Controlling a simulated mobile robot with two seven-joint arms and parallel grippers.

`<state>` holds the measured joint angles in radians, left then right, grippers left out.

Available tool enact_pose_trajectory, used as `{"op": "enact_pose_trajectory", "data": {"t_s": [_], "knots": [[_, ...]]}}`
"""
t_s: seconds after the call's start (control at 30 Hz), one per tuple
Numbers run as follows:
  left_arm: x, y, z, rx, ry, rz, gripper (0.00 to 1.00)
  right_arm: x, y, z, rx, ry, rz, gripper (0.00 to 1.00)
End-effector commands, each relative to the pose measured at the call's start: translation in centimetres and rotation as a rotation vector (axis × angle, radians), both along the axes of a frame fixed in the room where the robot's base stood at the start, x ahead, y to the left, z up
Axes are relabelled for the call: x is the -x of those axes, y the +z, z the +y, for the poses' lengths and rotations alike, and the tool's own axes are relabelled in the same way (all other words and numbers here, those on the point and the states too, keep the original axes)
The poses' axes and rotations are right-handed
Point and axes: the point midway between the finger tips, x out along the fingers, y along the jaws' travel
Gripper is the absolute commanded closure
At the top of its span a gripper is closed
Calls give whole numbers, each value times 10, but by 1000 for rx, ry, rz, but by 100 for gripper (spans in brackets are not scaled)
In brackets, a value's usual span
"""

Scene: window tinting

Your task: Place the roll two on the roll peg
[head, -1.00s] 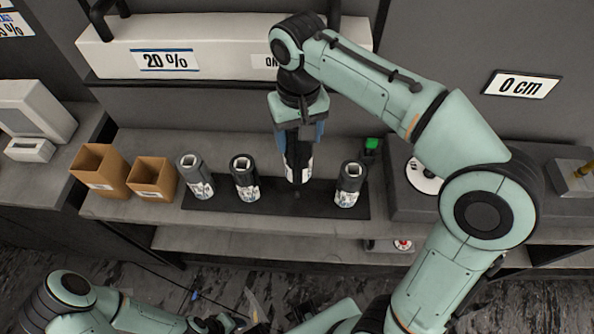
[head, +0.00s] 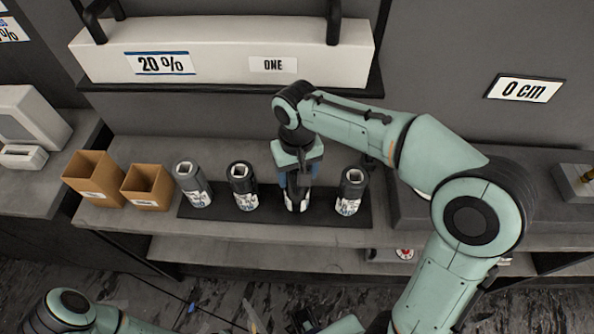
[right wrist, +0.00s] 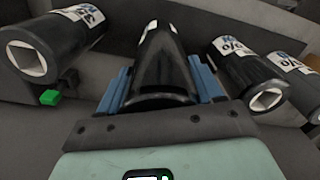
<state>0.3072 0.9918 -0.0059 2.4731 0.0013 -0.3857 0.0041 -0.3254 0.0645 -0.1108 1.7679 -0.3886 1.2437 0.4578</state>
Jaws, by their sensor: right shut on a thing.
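My right gripper (head: 296,190) points down in the head view, its blue fingers shut on a dark roll with a white label (head: 297,202). The held roll is upright at the dark mat, in line with the other rolls. In the right wrist view this roll (right wrist: 162,65) lies between the blue fingers. Similar rolls stand on the mat: two to its left (head: 192,184) (head: 243,186) and one to its right (head: 350,192). I cannot make out a peg under the held roll; the roll and fingers hide that spot.
Two open brown boxes (head: 92,180) (head: 147,187) stand left of the mat (head: 270,218). A long white box marked 20 % (head: 220,45) sits on the shelf behind. A 0 cm sign (head: 523,88) hangs at right. My right arm covers part of the bench there.

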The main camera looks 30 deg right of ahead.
Motion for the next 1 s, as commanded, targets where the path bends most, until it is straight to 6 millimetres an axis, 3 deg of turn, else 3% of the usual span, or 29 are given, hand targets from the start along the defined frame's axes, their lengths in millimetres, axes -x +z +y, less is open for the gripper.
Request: {"op": "enact_pose_trajectory", "data": {"t_s": [0.17, 0.2, 0.27, 0.67, 1.0], "knots": [[1, -3, 0, 0, 0, 1, 57, 0, -3, 0, 0, 0, -1, 100], [1, -2, 0, 0, 0, 1, 57, 0, -4, 0, 0, 0, 0, 25], [1, -2, 0, 0, 0, 1, 57, 0, -3, 0, 0, 0, 0, 9], [-1, 2, 0, 0, 0, -1, 57, -1, 6, 0, -1, 0, -3, 9], [-9, 17, 0, 0, 0, -10, 57, -1, 76, 0, -1, 0, -6, 9]]}}
